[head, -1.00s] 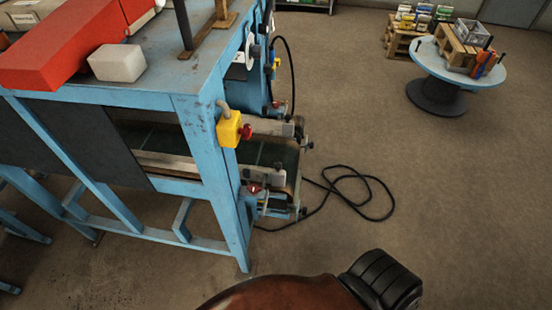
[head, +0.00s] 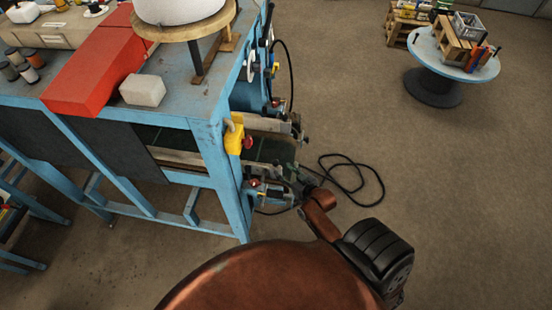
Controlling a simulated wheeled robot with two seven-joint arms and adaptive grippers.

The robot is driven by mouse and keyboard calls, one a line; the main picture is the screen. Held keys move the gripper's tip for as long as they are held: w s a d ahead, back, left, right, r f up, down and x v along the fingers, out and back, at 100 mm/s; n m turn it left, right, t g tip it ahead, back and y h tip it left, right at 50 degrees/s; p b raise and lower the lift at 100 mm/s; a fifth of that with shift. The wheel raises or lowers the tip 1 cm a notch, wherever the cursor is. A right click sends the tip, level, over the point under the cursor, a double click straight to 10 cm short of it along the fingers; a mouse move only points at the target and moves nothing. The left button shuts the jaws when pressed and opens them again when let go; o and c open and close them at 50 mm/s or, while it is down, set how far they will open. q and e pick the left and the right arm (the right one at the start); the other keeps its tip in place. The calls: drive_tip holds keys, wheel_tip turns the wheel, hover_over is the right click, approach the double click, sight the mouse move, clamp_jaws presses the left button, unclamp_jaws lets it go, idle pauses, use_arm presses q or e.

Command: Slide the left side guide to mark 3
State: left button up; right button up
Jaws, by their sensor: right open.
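The blue machine frame (head: 210,165) stands at left centre, with a dark green belt (head: 272,150) running out of its right end. A pale bar (head: 268,124) lies along the belt's far side, and another pale bar (head: 180,157) along its near side. Which part is the left side guide, and any numbered marks, I cannot make out. My right gripper (head: 302,180) is small and partly hidden by my own arm. It is open beside the belt's outer end; I cannot tell whether it touches anything. My left gripper is out of view.
A yellow switch box (head: 234,138) with a red button sits on the frame's corner post. A black cable (head: 352,178) lies looped on the floor. A red beam (head: 95,75) and a white block (head: 143,90) rest on top. A round table (head: 425,50) stands back right.

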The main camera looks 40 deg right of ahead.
sight(276, 163)
drive_tip(key=x, duration=0.5)
drive_tip(key=r+x, duration=0.1)
drive_tip(key=x, duration=0.1)
drive_tip(key=shift+w+d+f+p, duration=0.2)
drive_tip(key=shift+w+p, duration=0.1)
drive_tip(key=shift+w, duration=0.25)
drive_tip(key=shift+r, duration=0.1)
drive_tip(key=shift+c, duration=0.2)
clamp_jaws()
